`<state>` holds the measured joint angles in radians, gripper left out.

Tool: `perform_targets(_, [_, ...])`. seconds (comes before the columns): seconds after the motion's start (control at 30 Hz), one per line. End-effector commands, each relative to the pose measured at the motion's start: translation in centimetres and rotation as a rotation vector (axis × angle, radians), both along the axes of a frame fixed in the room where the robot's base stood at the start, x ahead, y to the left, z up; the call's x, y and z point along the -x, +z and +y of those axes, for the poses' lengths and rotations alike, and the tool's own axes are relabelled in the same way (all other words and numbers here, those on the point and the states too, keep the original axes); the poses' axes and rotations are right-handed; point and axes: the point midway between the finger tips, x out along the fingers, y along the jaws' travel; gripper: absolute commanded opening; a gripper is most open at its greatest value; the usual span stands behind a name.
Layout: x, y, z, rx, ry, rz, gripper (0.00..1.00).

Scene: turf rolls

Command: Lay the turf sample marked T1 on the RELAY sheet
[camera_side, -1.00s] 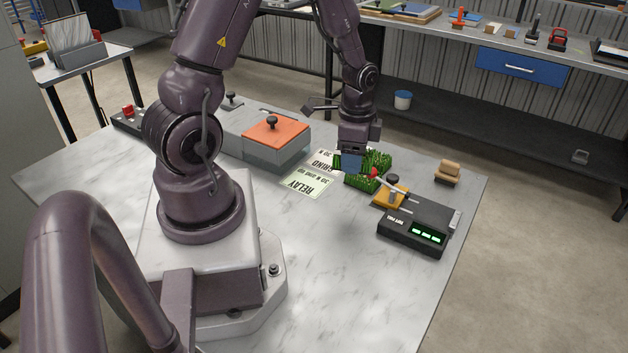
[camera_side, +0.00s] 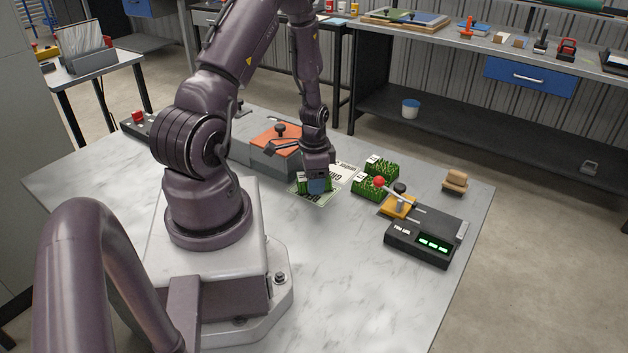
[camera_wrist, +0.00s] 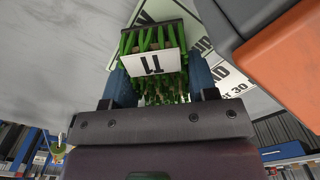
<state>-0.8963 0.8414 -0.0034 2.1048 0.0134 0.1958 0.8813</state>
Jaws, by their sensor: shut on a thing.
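The turf sample T1 (camera_wrist: 154,62) is a green grassy block with a white label reading T1. In the wrist view it sits between the blue fingertips of my gripper (camera_wrist: 158,85), which is shut on it. In the side view my gripper (camera_side: 316,186) is low over the RELAY sheet (camera_side: 318,199), and the turf (camera_side: 301,183) shows partly beside the fingers. The sheet is pale green and mostly covered by the turf and gripper. I cannot tell whether the turf touches the sheet.
A second sheet (camera_side: 345,172) lies just right of the RELAY sheet. Two other turf blocks (camera_side: 382,168) (camera_side: 366,188) stand further right, near a black device (camera_side: 425,238) with a green display. A grey box with an orange lid (camera_side: 276,138) stands close behind.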

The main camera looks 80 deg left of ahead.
Motion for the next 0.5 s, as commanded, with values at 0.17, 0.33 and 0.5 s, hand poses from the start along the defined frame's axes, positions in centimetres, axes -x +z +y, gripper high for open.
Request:
perform_targets(0.17, [-0.03,-0.53,0.02,-0.002,0.0,-0.001,0.27])
perform_targets(0.33, [-0.02,-0.57,0.0,-0.001,0.0,-0.001,0.27])
perform_targets(0.5, [-0.02,-0.79,-0.01,-0.001,0.0,-0.001,0.71])
